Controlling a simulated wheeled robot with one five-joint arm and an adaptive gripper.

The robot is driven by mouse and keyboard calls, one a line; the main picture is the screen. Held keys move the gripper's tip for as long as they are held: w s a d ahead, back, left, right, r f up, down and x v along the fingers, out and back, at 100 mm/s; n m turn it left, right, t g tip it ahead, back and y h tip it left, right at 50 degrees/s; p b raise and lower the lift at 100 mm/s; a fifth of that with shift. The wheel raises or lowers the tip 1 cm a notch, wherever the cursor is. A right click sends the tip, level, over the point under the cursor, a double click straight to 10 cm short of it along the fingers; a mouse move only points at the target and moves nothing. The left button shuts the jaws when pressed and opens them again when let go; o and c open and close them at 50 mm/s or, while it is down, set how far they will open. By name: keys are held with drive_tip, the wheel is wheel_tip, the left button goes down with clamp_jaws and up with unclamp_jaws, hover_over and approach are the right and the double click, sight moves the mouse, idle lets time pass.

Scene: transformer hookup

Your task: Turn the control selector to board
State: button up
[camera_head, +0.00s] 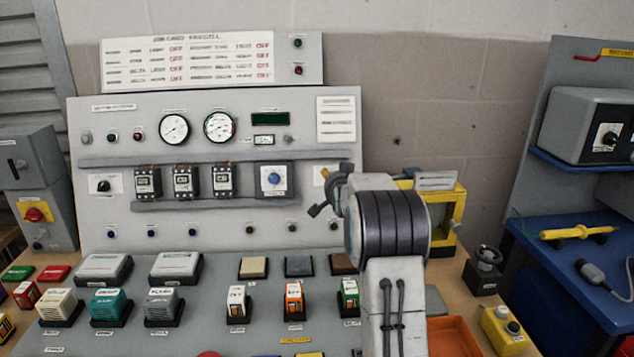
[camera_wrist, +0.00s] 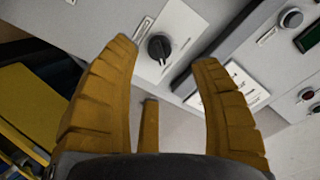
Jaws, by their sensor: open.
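A black rotary knob (camera_wrist: 159,46) on a white label plate (camera_wrist: 168,28) shows between my fingertips in the wrist view; it looks like the control selector. Its pointer direction and label text are too small to read. In the head view its plate (camera_head: 320,177) is at the right end of the grey panel, and my gripper mostly covers it. My gripper (camera_wrist: 165,51) is open and empty, with one yellow finger on each side of the knob in the picture. My gripper (camera_head: 323,191) is in front of the panel in the head view. I see no contact with the knob.
A grey shelf (camera_head: 120,162) runs across the panel close above the knob's plate. A blue-knobbed unit (camera_head: 273,178) is to the left. Another black knob (camera_head: 103,185) is at the far left. A yellow-framed box (camera_head: 456,210) stands close on the right.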

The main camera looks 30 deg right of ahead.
drive_tip(key=shift+p+x, duration=0.9)
drive_tip(key=shift+x, duration=2.55)
drive_tip(key=shift+c, duration=0.2)
clamp_jaws()
